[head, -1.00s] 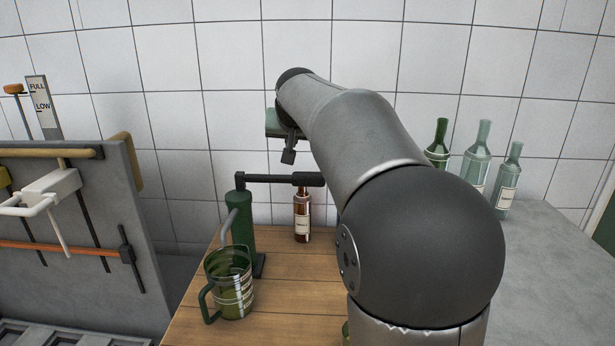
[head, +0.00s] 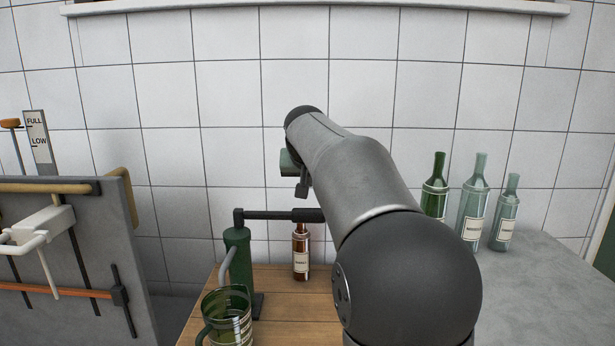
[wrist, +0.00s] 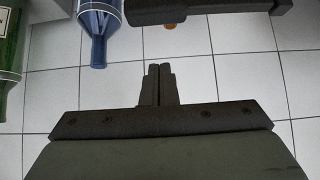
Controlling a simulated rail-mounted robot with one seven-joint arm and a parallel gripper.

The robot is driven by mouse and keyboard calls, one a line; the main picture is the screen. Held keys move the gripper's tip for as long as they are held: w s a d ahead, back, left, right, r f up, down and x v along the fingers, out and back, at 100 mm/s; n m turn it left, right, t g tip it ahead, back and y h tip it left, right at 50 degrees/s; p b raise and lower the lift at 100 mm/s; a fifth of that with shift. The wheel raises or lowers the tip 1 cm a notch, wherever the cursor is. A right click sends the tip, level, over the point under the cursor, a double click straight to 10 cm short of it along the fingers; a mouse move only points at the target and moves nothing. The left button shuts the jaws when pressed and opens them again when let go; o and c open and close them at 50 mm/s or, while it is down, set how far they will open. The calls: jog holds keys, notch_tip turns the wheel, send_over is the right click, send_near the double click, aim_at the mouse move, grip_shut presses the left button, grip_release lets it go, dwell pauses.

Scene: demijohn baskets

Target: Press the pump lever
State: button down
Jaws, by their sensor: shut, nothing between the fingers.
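The green pump (head: 239,262) stands upright on the wooden table, with a curved grey spout. Its black lever (head: 270,215) runs level to the right and ends in a thicker black grip (head: 308,215). My gripper (head: 302,191) points down just above the grip, apart from it in the head view. The wrist view is upside down. There my gripper (wrist: 159,70) shows its two fingers shut together and empty, and the lever's grip (wrist: 205,10) crosses the top edge, clear of the fingertips. Part of the gripper is hidden behind my arm in the head view.
A green glass jug (head: 228,318) stands in front of the pump. A brown labelled bottle (head: 300,258) stands below the grip. Several bottles, one dark green (head: 434,190), stand at the right. A grey panel (head: 90,250) with rods is at the left. A tiled wall is behind.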

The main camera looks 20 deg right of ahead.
aim_at(308, 208)
jog(key=x, duration=0.4)
jog(key=s+f+x, duration=0.1)
jog(key=x, duration=0.1)
jog(key=shift+w+a+f+b, duration=0.15)
jog(key=shift+a+b, duration=0.1)
jog(key=shift+b, duration=0.1)
jog(key=shift+f, duration=0.85)
